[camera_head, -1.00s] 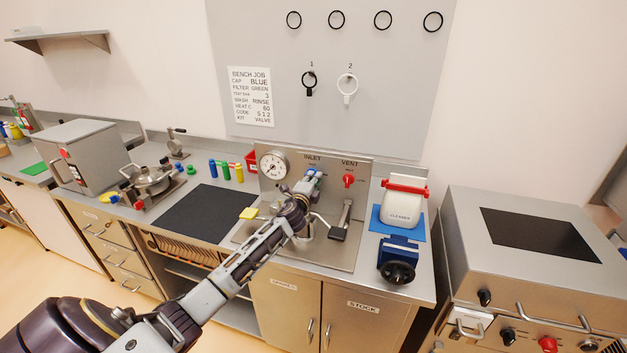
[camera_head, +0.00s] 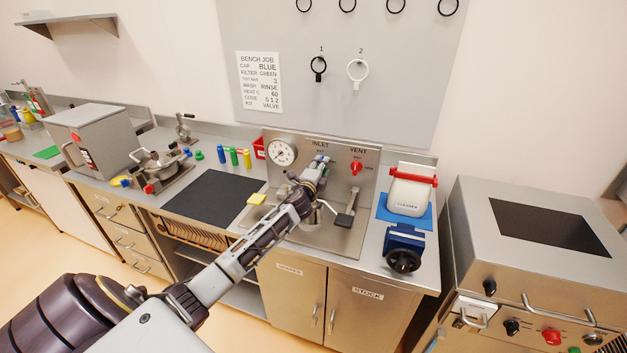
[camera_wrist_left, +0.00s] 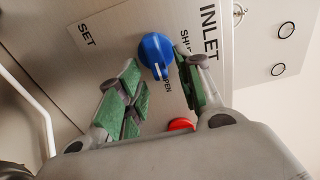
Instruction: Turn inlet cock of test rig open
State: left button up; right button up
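The inlet cock is a blue round knob (camera_wrist_left: 156,53) on the test rig panel (camera_head: 337,207), under the INLET label. In the left wrist view its white pointer mark points down the picture, toward the OPEN print; the SHUT print is to its right. My left gripper (camera_wrist_left: 157,62) has its green-padded fingers apart, one on each side of the knob, with gaps visible. In the head view my left gripper (camera_head: 318,168) is at the panel and largely covers the knob. My right gripper is not in view.
A red vent knob (camera_head: 356,168) sits right of the inlet cock, and a gauge (camera_head: 282,152) to its left. A cleaner bottle (camera_head: 411,192) and a blue clamp (camera_head: 404,246) are farther right. A dark mat (camera_head: 213,196) lies left.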

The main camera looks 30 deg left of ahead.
pick_arm(q)
jog(key=shift+v, duration=5.75)
jog(key=shift+s+f, duration=0.1)
